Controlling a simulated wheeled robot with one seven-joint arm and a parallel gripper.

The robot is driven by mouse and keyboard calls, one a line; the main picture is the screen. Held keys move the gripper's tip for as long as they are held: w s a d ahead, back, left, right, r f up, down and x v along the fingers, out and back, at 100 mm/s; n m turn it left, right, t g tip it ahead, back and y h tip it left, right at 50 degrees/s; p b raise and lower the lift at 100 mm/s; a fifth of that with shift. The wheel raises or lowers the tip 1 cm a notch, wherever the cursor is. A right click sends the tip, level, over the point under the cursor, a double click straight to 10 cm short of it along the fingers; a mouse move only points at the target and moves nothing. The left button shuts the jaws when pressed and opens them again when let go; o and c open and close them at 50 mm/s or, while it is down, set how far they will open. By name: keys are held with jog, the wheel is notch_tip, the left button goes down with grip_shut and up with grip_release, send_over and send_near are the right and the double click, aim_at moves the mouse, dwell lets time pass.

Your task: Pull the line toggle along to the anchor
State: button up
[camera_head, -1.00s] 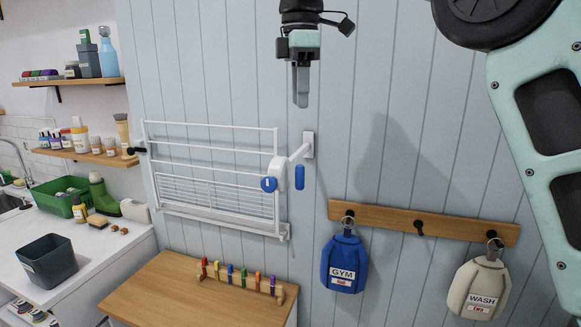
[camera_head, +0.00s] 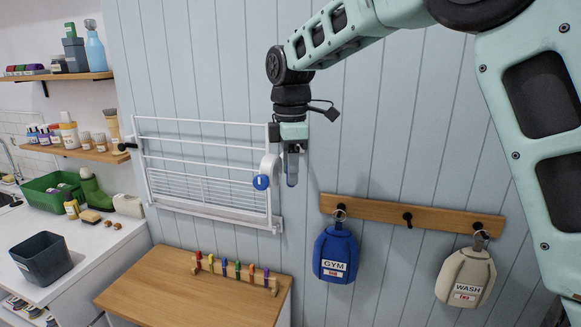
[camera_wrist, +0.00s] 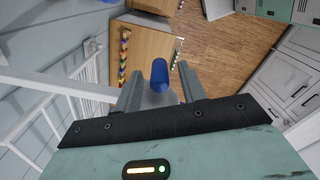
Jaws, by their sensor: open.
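In the wrist view the toggle (camera_wrist: 160,70) shows between the two open fingers (camera_wrist: 161,85), with a gap on each side. A black peg (camera_head: 127,147), which looks like the anchor, sticks out at the rack's left end. The line itself cannot be made out.
The white drying rack (camera_head: 205,214) stands against the wall left of my gripper. A wooden counter (camera_head: 190,300) with a row of coloured pegs (camera_head: 235,270) lies below. A hook rail (camera_head: 375,210) with a blue GYM bag (camera_head: 335,255) and a WASH bag (camera_head: 466,278) is at right.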

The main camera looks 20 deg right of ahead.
jog(key=shift+f, duration=0.65)
